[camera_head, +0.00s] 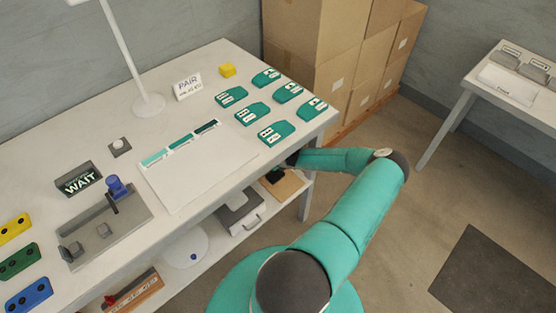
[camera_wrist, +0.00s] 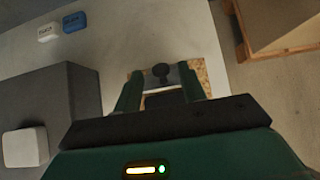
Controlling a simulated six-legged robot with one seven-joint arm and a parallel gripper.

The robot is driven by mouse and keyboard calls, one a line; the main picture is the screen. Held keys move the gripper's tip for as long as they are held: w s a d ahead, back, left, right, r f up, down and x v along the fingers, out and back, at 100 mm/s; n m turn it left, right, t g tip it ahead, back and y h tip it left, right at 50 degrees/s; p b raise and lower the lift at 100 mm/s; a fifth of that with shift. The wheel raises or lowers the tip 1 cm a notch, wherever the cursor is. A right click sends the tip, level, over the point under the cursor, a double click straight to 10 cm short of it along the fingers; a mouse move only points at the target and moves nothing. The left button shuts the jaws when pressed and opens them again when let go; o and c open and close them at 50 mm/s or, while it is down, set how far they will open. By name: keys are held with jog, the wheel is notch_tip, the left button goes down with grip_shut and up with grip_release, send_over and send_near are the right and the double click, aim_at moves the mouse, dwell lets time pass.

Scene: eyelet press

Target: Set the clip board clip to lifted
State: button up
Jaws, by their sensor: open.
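The clip board (camera_head: 290,184) is a brown board on the lower shelf under the table's right end, partly hidden by my arm and the table edge. In the wrist view its speckled brown board (camera_wrist: 203,68) shows behind my fingers. Its clip (camera_wrist: 161,72) is a grey bar with a dark round knob. My gripper (camera_wrist: 162,82) is open, with one green finger on each side of the knob in the picture. I cannot tell whether the fingers touch the clip, or whether it is lifted. In the head view my gripper (camera_head: 291,160) is mostly hidden at the table edge.
A grey case (camera_head: 240,212) stands left of the board on the shelf and shows large in the wrist view (camera_wrist: 60,105). The tabletop (camera_head: 215,175) lies above the shelf. Cardboard boxes (camera_head: 340,60) stand on a pallet behind. Floor on the right is mostly free.

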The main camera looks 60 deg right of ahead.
jog(key=v, duration=1.2)
jog(key=shift+s+r, duration=0.1)
jog(key=shift+s, duration=0.2)
